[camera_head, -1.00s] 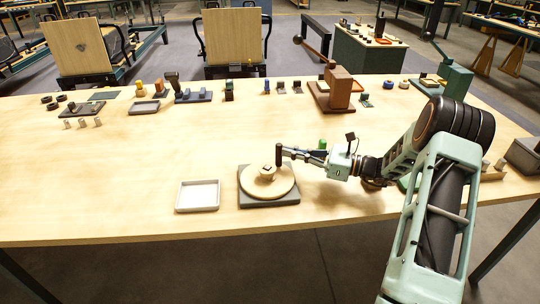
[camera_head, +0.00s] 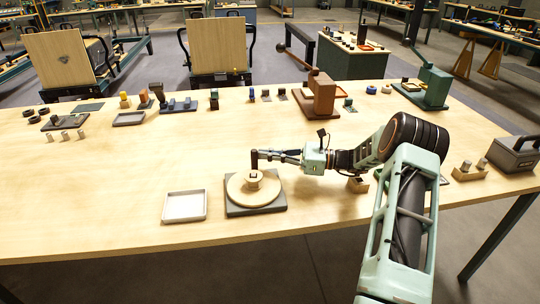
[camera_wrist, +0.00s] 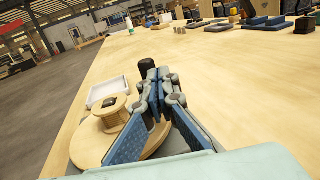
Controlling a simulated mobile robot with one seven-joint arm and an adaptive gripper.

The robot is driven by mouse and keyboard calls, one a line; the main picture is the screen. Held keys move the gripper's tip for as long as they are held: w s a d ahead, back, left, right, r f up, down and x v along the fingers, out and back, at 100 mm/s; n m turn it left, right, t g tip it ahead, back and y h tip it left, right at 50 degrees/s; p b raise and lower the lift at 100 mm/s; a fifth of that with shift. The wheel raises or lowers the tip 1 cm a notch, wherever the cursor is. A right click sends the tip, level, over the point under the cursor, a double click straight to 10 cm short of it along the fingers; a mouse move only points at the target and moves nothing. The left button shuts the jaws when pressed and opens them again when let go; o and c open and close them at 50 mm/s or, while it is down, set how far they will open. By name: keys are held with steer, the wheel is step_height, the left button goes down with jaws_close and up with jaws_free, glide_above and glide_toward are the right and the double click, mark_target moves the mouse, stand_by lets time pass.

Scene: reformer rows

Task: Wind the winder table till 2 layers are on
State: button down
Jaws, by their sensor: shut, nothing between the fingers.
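The winder table has a dark grey square base (camera_head: 262,207) and a round pale wooden disc (camera_head: 240,192), near the front edge of the bench. A wooden spool (camera_head: 254,182) stands at the disc's middle; it also shows in the wrist view (camera_wrist: 111,113). I cannot make out any wound layers on it. A dark upright knob (camera_head: 254,160) stands at the disc's far side. My gripper (camera_head: 272,155) is shut with its fingertips at the knob, coming from the right. In the wrist view the knob (camera_wrist: 147,66) shows just past the fingertips, which seem to hold nothing.
A shallow white tray (camera_head: 185,206) lies just left of the winder. A small wooden block (camera_head: 358,186) sits under my arm. A brown device (camera_head: 322,95), a green device (camera_head: 430,88) and several small parts line the back of the bench. The bench middle is clear.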

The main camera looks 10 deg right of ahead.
mark_target(252, 153)
steer(key=shift+p+x, duration=0.35)
steer(key=shift+x, duration=1.5)
steer(key=shift+w+a+f+n+g+b, duration=0.1)
steer(key=shift+w+a+n+g+b, duration=0.2)
steer(key=shift+w+a+g+b, duration=0.1)
steer(key=shift+a+n+g+y+b, duration=0.3)
steer(key=shift+a+n+g+y, duration=0.15)
steer(key=shift+g, duration=0.35)
steer(key=shift+s+a+p, duration=0.2)
steer(key=shift+a+p, duration=0.35)
steer(key=shift+a, duration=0.65)
stand_by(0.7)
steer(key=shift+d, duration=0.1)
